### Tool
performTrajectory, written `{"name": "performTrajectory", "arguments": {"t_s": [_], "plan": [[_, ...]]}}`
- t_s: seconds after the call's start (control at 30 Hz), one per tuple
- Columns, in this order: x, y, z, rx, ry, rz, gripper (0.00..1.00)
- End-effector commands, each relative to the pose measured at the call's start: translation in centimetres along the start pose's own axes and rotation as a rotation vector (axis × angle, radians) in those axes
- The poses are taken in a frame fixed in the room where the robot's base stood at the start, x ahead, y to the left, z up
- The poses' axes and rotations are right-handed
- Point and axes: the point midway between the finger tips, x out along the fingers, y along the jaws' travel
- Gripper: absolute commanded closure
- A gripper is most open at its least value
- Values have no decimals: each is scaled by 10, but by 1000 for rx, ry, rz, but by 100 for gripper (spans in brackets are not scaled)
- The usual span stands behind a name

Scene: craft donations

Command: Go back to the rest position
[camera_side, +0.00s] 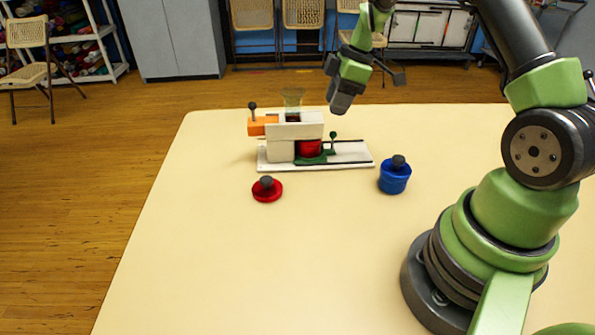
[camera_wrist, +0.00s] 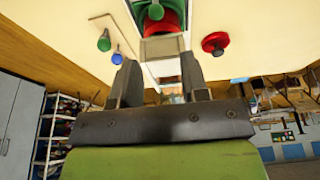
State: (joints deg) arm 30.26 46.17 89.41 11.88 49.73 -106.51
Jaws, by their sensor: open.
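My gripper (camera_side: 341,98) is in the air above the far part of the table, up and to the right of a white device in the side view. Its jaws look empty. In the wrist view the two dark fingers (camera_wrist: 160,78) stand apart, with a gap between them. The white device (camera_side: 297,131) stands on a white base plate. It has an orange slide on the left, a clear funnel on top and a red piece (camera_side: 309,147) low down in a green holder.
A red lid with a dark knob (camera_side: 267,189) lies in front of the device. A blue lidded container (camera_side: 394,177) stands to its right. The near part of the cream table (camera_side: 260,270) is clear. Chairs and cabinets stand well behind the table.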

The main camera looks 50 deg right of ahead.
Motion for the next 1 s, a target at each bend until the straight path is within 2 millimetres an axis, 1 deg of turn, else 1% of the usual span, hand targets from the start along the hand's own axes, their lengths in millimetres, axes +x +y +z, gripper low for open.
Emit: {"name": "performTrajectory", "arguments": {"t_s": [0.07,0.17,0.27,0.37,0.4,0.47,0.5,0.57,0.6,0.67,0.7,0.8,0.9,1.0], "plan": [[0,0,0,1,0,0,59],[-8,-3,-6,18,2,10,59],[-31,-15,-22,75,7,36,59],[-65,-38,-44,178,25,75,59],[-79,-50,-52,225,35,91,59],[-98,-70,-62,300,55,113,59],[-111,-84,-68,351,70,126,59],[-127,-106,-73,426,95,143,59],[-137,-121,-75,477,116,153,59],[-151,-143,-76,553,148,165,59],[-158,-158,-76,604,171,171,59],[-174,-194,-70,731,236,176,59],[-182,-224,-60,851,301,168,59],[-185,-246,-49,950,355,153,59]]}}
